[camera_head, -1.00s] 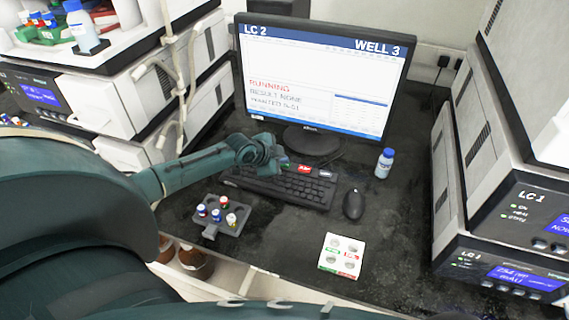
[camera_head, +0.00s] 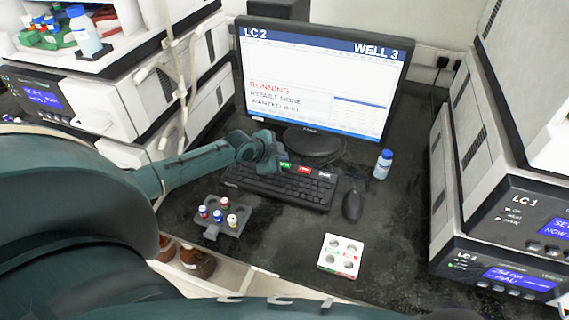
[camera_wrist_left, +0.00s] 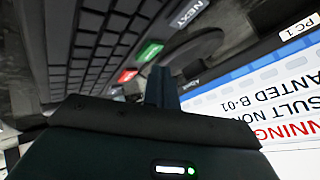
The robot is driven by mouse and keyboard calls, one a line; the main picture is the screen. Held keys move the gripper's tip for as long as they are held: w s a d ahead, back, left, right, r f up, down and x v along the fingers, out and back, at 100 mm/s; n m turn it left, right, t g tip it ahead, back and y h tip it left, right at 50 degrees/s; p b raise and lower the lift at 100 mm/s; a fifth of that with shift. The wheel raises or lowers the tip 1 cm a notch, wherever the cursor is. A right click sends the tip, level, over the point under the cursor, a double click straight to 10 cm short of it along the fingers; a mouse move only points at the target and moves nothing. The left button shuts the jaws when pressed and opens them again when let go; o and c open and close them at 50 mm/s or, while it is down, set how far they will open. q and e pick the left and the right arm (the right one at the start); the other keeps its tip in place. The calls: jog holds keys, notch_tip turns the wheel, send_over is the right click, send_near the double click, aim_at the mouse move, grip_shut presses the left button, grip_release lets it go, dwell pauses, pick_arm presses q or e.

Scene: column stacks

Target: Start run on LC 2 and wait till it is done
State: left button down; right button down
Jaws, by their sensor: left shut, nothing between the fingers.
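The monitor (camera_head: 310,70) reads LC 2, WELL 3, with RUNNING in red, a result line of NONE and a wanted line that looks like B-01 in the left wrist view. The black keyboard (camera_head: 275,187) lies below it, with green (camera_head: 285,165), red (camera_head: 305,170) and grey (camera_head: 324,175) keys along its far edge. The grey one reads NEXT in the left wrist view (camera_wrist_left: 187,13). My left gripper (camera_head: 277,168) is shut and empty, its tips close to the green key (camera_wrist_left: 150,51); I cannot tell whether they touch. My right gripper is not in view.
A mouse (camera_head: 352,205) and a blue-capped bottle (camera_head: 383,164) are right of the keyboard. A grey vial rack (camera_head: 213,230) and a white holder (camera_head: 341,254) stand in front. Instrument stacks (camera_head: 500,235) flank the bench; the one at right shows LC 1.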

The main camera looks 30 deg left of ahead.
pick_arm(q)
jog(key=shift+r+p, duration=1.2)
jog(key=shift+r, duration=1.3)
